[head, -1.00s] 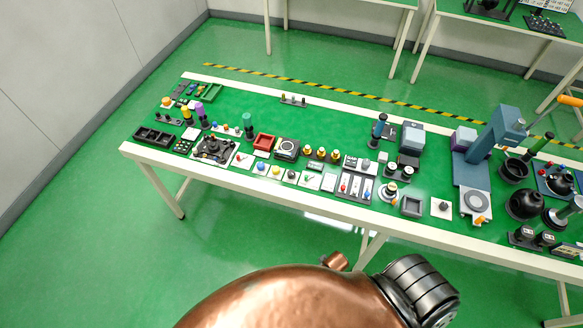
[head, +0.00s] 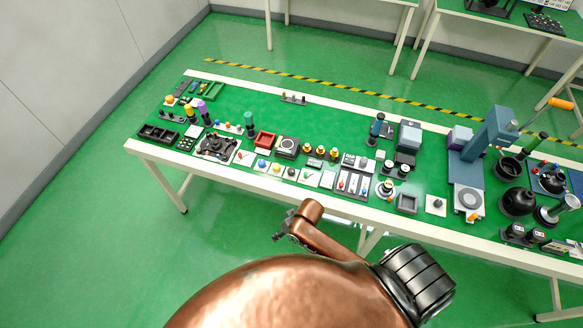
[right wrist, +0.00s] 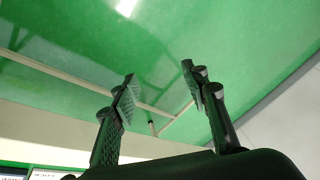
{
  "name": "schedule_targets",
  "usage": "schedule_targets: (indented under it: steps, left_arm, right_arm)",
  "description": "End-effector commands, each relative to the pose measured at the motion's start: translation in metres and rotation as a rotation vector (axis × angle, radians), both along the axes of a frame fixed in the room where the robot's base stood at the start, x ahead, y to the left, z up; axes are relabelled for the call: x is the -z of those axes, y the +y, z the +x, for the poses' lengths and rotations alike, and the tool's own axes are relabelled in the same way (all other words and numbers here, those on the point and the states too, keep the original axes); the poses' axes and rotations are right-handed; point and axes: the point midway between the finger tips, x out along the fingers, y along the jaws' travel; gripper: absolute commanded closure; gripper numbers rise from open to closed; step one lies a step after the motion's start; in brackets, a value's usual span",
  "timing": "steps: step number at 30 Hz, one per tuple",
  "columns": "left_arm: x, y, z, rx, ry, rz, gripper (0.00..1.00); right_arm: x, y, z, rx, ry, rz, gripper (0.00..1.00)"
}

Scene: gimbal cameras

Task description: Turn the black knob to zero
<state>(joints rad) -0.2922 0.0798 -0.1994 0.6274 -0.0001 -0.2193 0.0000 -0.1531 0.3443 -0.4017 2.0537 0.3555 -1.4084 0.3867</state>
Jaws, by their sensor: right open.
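Small white plates with knobs or buttons stand in a row along the near side of the bench. One plate carries a small black knob (head: 291,171); another plate farther right carries a dark knob (head: 436,203). I cannot tell which is the task's knob, and the pointers and scales are too small to read. My right gripper (head: 286,229) is partly visible at the end of the copper arm, in front of the bench's near edge and apart from the knobs. In the right wrist view my right gripper (right wrist: 158,80) is open and empty. My left gripper is not in view.
The green bench (head: 330,125) is crowded with trays, switches and buttons. A tall blue-grey machine (head: 490,133) and black round devices stand at the right. A red tray (head: 265,139) sits mid-left. The floor before the bench is clear.

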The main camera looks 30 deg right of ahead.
Motion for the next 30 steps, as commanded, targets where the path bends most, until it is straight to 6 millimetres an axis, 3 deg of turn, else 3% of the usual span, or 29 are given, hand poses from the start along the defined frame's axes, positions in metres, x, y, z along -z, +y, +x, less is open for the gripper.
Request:
schedule_targets:
  steps: [8,12,17,24,27,30]
  left_arm:
    - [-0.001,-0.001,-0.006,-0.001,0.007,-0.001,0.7]
    - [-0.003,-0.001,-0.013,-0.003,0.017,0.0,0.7]
    - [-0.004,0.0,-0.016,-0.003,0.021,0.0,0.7]
    - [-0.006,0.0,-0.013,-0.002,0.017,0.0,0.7]
    - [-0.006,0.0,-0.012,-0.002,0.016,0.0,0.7]
    - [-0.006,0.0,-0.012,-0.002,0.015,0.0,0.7]
  right_arm:
    - [0.003,0.029,0.044,-0.002,0.093,0.033,0.58]
    - [0.002,0.021,0.076,0.061,0.185,0.009,0.58]
    - [-0.014,-0.028,0.125,0.254,0.294,-0.064,0.58]
    - [-0.067,-0.116,0.189,0.613,0.356,-0.125,0.58]
    - [-0.09,-0.147,0.209,0.747,0.357,-0.126,0.58]
    - [-0.105,-0.166,0.221,0.833,0.358,-0.12,0.58]
